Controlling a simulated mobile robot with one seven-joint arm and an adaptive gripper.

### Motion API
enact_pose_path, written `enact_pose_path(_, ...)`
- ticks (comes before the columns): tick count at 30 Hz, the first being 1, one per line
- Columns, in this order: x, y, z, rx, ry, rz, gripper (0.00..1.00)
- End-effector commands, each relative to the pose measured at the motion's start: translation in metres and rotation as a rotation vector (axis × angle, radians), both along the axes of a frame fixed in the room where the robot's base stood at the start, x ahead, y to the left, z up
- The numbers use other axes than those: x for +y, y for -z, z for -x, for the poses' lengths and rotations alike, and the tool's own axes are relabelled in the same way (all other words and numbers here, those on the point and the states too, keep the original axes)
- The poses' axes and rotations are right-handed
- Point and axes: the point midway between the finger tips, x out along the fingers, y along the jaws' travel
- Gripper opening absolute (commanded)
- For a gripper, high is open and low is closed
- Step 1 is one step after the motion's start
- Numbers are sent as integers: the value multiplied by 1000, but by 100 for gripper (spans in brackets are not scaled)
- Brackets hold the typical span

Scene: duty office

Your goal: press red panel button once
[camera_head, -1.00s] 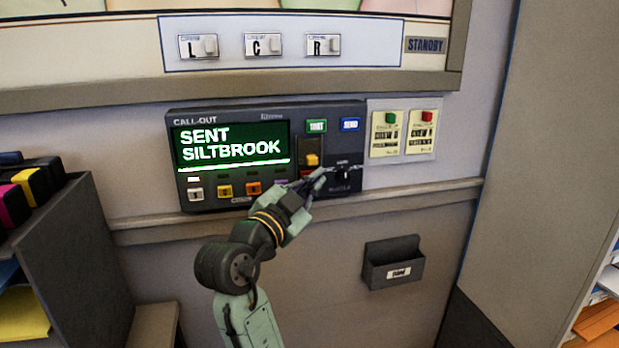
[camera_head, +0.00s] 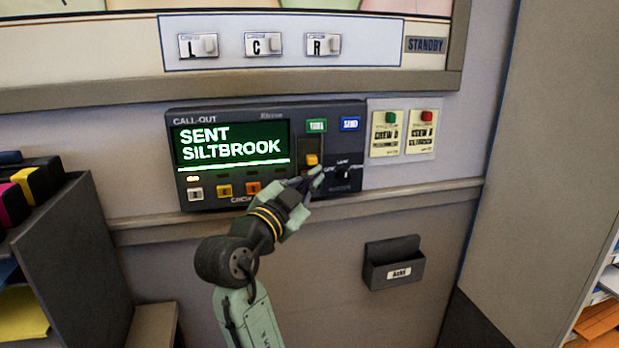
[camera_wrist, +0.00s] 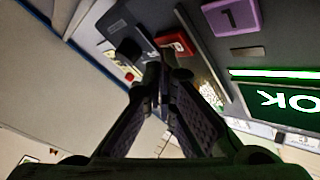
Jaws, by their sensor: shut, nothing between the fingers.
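The dark call-out panel (camera_head: 215,118) is on the wall, its green screen reading "SENT SILTBROOK". In the wrist view a red button (camera_wrist: 178,43) shows just past my fingers, beside a purple button marked 1 (camera_wrist: 232,16). In the head view my gripper hides that part of the lower button row. My gripper (camera_head: 318,177) is shut and empty in front of the panel's lower right part. Its fingers also show in the wrist view (camera_wrist: 155,72), close to the red button; contact cannot be told. Another red button (camera_head: 426,116) is on a card right of the panel.
White (camera_head: 195,193), yellow (camera_head: 224,190) and orange (camera_head: 253,187) buttons line the panel's lower left. A yellow slider (camera_head: 312,160) and dark knob (camera_head: 343,173) are near my gripper. A ledge (camera_head: 420,196) runs below; a wall pocket (camera_head: 393,265) hangs lower right.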

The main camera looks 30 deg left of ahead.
Motion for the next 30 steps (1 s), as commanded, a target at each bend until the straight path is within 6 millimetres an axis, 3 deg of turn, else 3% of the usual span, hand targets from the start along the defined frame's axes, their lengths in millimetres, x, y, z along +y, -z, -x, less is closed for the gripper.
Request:
enact_pose_path(19, 4, 0, -3, 0, 0, 0, 0)
enact_pose_path(30, -7, 1, 6, -1, -1, -1, 0)
